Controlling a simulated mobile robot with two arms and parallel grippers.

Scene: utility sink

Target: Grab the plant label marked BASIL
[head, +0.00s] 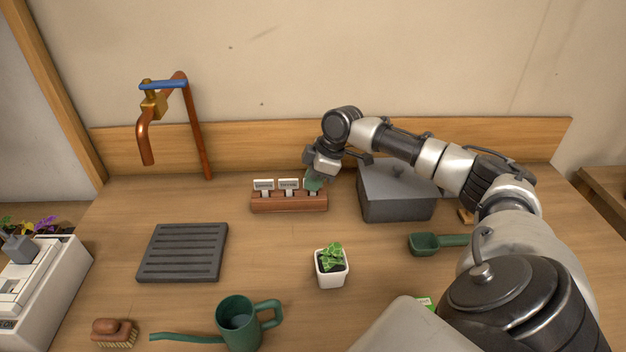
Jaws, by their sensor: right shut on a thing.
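A reddish-brown wooden rack (290,203) stands at the back middle of the bench and holds small white plant labels upright. The left label (264,185) and the middle label (289,184) show dark lettering too small to read surely. My right gripper (313,184) reaches down at the rack's right end and is shut on the right-hand plant label there. The gripper covers most of that label, so its marking is hidden. I cannot tell whether the label is still seated in the rack. My left gripper is not in view.
A grey box (396,205) stands close right of the rack, under my right forearm. A potted plant (331,271), green scoop (430,244), watering can (238,322), brush (114,333) and slatted tray (183,252) lie nearer. A copper tap (187,100) rises at the back left.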

